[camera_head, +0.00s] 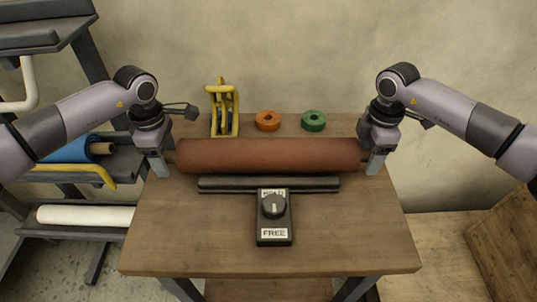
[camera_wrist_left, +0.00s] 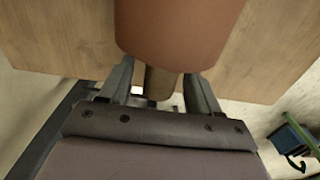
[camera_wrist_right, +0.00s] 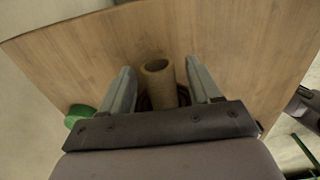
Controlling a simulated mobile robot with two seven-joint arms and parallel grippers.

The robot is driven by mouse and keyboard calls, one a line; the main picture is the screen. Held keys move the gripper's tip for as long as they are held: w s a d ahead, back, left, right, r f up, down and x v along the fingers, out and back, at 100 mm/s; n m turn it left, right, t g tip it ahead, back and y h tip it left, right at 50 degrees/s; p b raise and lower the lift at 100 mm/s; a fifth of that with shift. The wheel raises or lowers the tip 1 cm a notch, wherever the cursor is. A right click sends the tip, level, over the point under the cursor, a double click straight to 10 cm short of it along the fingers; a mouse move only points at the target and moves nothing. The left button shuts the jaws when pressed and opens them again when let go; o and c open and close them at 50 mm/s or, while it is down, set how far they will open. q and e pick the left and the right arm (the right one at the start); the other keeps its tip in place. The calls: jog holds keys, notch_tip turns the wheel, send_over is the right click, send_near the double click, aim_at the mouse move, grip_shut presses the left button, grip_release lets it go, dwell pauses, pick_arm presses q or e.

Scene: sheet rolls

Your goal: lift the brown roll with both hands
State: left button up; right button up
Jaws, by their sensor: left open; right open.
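The brown roll (camera_head: 268,155) lies level across the wooden table, left to right. My left gripper (camera_head: 161,164) is at its left end, pointing down and open. In the left wrist view the roll's brown body (camera_wrist_left: 180,30) fills the top, and its tan core stub (camera_wrist_left: 158,82) lies between the open fingers (camera_wrist_left: 160,78). My right gripper (camera_head: 376,160) is at the roll's right end, also open. In the right wrist view a tan hollow core end (camera_wrist_right: 158,78) lies between the open fingers (camera_wrist_right: 161,75). Whether any finger touches the core is unclear.
A dark bar (camera_head: 320,184) and a black box with a knob marked FREE (camera_head: 274,236) are in front of the roll. Behind it are a yellow stand (camera_head: 214,125), an orange ring (camera_head: 268,121) and a green ring (camera_head: 313,121). A rack with a blue roll (camera_head: 70,149) and white roll (camera_head: 85,216) is left.

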pick_arm(q)
jog(key=shift+f, duration=0.2)
pick_arm(e)
jog(key=shift+f, duration=0.2)
pick_arm(q)
grip_shut()
pick_arm(e)
grip_shut()
dwell(0.9)
pick_arm(q)
jog(key=shift+r, duration=0.25)
pick_arm(e)
jog(key=shift+w+r, duration=0.15)
jog(key=shift+r, duration=0.15)
